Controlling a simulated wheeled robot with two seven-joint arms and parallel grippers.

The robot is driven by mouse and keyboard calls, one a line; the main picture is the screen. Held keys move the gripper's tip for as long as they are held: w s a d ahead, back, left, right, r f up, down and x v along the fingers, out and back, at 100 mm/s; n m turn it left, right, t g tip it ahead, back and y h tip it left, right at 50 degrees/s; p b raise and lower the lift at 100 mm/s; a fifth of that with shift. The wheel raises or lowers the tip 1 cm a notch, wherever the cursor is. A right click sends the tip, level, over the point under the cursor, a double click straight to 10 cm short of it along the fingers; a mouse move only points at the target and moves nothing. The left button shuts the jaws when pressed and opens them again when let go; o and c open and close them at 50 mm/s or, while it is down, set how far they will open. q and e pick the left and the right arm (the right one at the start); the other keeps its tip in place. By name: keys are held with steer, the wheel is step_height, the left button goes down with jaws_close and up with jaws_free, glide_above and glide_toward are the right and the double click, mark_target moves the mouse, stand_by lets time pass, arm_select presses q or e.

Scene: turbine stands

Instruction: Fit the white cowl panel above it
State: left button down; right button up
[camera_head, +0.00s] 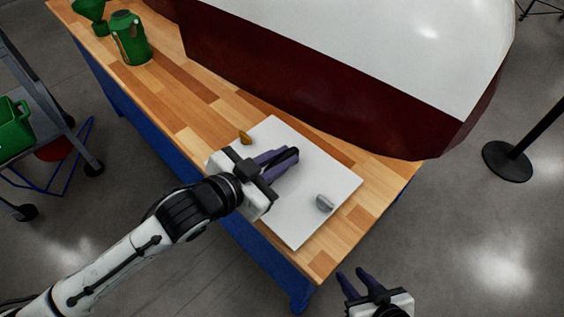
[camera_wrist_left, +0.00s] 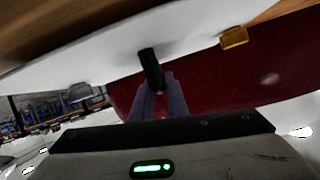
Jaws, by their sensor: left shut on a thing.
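The white cowl panel (camera_head: 325,180) is a flat square plate over the near part of the wooden workbench; I cannot tell whether it touches the wood. It has a yellow tab (camera_head: 245,138) on its far left part and a grey tab (camera_head: 324,203) toward its right corner. My left gripper (camera_head: 286,160) is shut on the panel's black handle (camera_wrist_left: 151,68), which stands between the purple fingers in the left wrist view. The yellow tab (camera_wrist_left: 234,38) and grey tab (camera_wrist_left: 80,92) show there too. My right gripper (camera_head: 359,284) is open and empty, off the bench's near corner.
A large dark red and white housing (camera_head: 330,75) stands behind the panel on the bench (camera_head: 190,95). A green container (camera_head: 130,38) and green funnel (camera_head: 92,12) stand far left. A black post base (camera_head: 507,161) and a cart with a green bin (camera_head: 15,128) are on the floor.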

arm_select(q)
steer(key=shift+f, duration=0.6)
steer(key=shift+f, duration=0.15)
steer(key=c, duration=1.7)
jaws_free()
steer(key=shift+f, duration=0.1)
steer(key=shift+c, duration=0.2)
steer(key=shift+r, duration=0.25)
steer(key=v, duration=1.2)
steer(key=shift+f, duration=0.1)
